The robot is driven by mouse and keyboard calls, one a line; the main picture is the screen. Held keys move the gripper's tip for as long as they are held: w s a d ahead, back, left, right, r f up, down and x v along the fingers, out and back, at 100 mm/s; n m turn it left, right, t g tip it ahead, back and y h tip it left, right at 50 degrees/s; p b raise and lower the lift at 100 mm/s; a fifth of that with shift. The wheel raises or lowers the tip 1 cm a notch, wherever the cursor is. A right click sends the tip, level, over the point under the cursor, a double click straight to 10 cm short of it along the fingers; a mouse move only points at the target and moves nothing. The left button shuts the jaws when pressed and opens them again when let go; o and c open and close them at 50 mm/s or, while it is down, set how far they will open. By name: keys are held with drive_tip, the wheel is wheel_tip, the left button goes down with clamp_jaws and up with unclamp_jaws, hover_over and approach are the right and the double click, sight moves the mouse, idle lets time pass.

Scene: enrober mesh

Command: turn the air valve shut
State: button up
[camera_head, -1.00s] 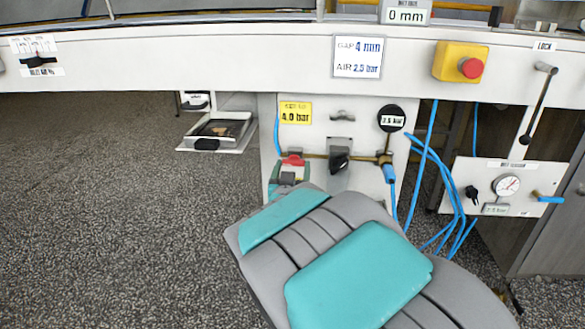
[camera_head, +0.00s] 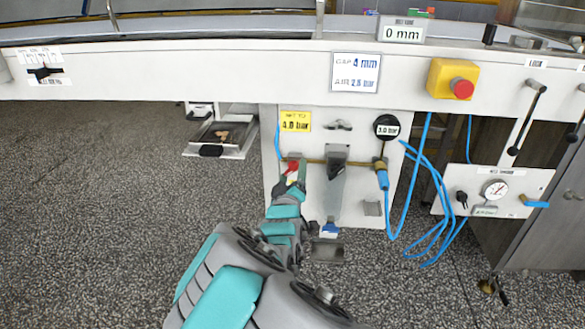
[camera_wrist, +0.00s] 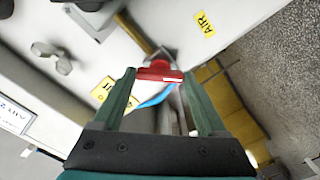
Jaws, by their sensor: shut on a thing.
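The air valve's red handle (camera_head: 292,169) is on the brass pipe at the left of the white panel below the machine's long beam. My gripper (camera_head: 290,182) reaches up to it from below and is shut on it. In the wrist view the red handle (camera_wrist: 160,75) lies between the tips of my two green fingers (camera_wrist: 158,84). The handle looks tilted in the head view; its exact angle is hard to tell. The valve body is mostly hidden.
A black regulator (camera_head: 338,153) sits right of the valve, above a clear bowl. A round gauge (camera_head: 387,127) and blue hoses (camera_head: 431,200) are further right. A yellow pressure label (camera_head: 295,121) is above the valve. A red stop button (camera_head: 461,88) is on the beam.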

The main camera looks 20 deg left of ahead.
drive_tip(key=n, duration=0.3)
drive_tip(key=n+b, duration=0.1)
drive_tip(key=n, duration=0.1)
drive_tip(key=shift+f+n, duration=0.1)
drive_tip(key=shift+n, duration=0.2)
drive_tip(key=shift+n+b, duration=1.15)
drive_tip(key=shift+n, duration=0.55)
drive_tip(key=o, duration=1.3)
